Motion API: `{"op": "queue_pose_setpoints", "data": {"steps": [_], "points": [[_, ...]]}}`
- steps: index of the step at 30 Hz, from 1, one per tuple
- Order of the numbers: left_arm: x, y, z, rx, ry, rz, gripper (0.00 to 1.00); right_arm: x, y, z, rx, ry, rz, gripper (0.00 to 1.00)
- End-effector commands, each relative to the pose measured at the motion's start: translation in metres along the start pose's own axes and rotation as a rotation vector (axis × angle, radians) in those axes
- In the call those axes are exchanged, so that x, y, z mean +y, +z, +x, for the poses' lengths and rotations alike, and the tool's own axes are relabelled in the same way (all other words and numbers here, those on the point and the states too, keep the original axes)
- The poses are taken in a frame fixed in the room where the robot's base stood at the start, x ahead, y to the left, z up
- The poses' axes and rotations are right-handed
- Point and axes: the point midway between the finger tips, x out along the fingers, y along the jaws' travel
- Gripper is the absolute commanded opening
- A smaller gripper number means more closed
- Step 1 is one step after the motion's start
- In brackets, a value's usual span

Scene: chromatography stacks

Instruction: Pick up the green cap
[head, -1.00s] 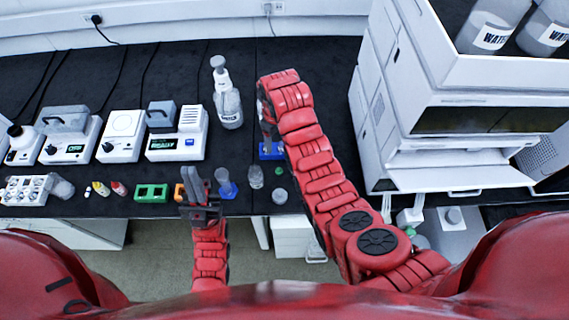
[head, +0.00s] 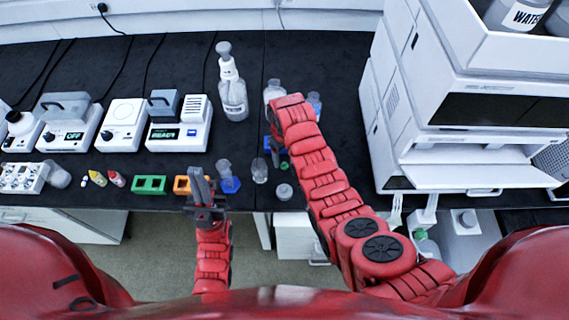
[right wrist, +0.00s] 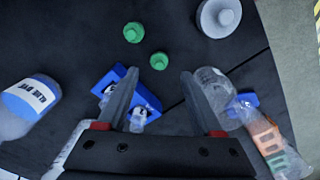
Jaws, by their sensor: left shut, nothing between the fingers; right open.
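Two small green caps lie on the black bench in the right wrist view, a nearer one (right wrist: 159,60) and a farther one (right wrist: 133,32). My right gripper (right wrist: 160,77) is open and empty, and the nearer cap shows just beyond and between its fingertips. I cannot tell the height of the fingers above the bench. In the head view the right gripper (head: 275,155) points down, partly hidden by its forearm, with a bit of a green cap (head: 285,165) beside it. My left gripper (head: 201,185) is shut and empty near the bench's front edge.
A blue rack (right wrist: 113,77) with small vials is by the right gripper's left finger, a clear vessel (right wrist: 213,85) by its right finger. A grey round lid (right wrist: 218,16) and a blue dye bottle (right wrist: 30,104) are close. A white instrument stack (head: 400,130) stands right.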

Motion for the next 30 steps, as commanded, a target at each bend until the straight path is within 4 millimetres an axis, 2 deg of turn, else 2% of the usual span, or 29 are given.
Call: {"op": "queue_pose_setpoints", "data": {"steps": [1,6,13,25,26,30], "points": [[0.000,-0.001,0.008,0.000,0.000,0.000,0.00,-0.001,0.002,0.002,-0.005,-0.003,0.000,0.68],[-0.001,-0.003,0.019,0.000,0.000,0.000,0.00,0.000,0.003,0.019,-0.007,-0.004,0.000,0.68],[-0.001,-0.003,0.020,0.000,0.000,0.000,0.00,0.000,0.002,0.038,-0.004,-0.002,0.000,0.68],[-0.001,-0.004,0.021,0.001,0.000,0.000,0.00,0.001,0.002,0.044,0.000,0.000,0.000,0.68],[-0.001,-0.004,0.021,0.000,0.000,0.000,0.00,0.001,0.002,0.044,0.000,0.000,0.000,0.64],[-0.001,-0.003,0.020,0.000,0.000,0.000,0.00,0.001,0.002,0.044,0.000,0.000,0.000,0.39]]}}
